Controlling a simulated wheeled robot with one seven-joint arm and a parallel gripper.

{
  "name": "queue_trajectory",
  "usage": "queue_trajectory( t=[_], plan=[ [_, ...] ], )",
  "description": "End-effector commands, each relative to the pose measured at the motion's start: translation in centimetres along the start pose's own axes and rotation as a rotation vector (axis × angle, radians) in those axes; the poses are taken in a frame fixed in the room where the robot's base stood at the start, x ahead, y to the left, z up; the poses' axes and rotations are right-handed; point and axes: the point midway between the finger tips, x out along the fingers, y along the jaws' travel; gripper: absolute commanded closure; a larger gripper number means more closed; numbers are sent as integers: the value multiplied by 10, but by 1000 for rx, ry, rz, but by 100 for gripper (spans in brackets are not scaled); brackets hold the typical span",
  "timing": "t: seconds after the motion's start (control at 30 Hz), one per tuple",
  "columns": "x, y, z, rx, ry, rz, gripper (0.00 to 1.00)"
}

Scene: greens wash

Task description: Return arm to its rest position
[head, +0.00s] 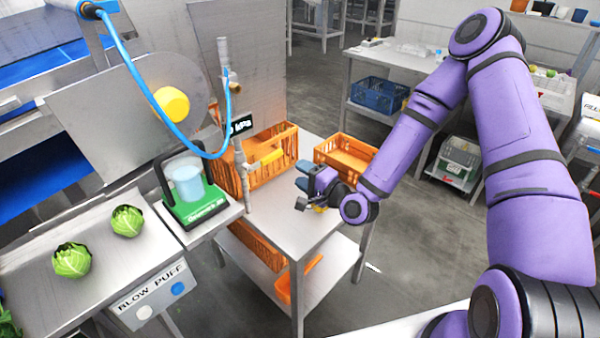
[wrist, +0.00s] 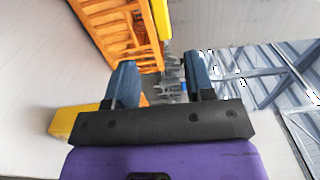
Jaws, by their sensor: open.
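My gripper (head: 303,186) is at the end of my purple arm, above the right part of the steel table (head: 280,218). In the wrist view my gripper (wrist: 160,85) shows two blue fingers standing apart with nothing between them. An orange crate (head: 272,172) stands on the table to the left of my gripper. It also shows at the upper left of the wrist view (wrist: 120,25). A smaller orange crate (head: 345,153) lies behind my gripper. A yellow block-like part shows beside the gripper's base in the wrist view; I cannot tell what it is.
Two green cabbages, one (head: 72,260) nearer and one (head: 127,220) farther, sit on the left counter. A green scale with a clear container (head: 186,182) stands beside them.

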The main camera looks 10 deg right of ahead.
Motion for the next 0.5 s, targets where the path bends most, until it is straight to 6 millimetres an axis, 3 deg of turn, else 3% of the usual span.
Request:
queue_trajectory(
  t=[0.33,0.5],
  plan=[
    [1,-1,0,-11,-4,6,51],
    [2,-6,-2,-125,-43,82,51]
  ],
)
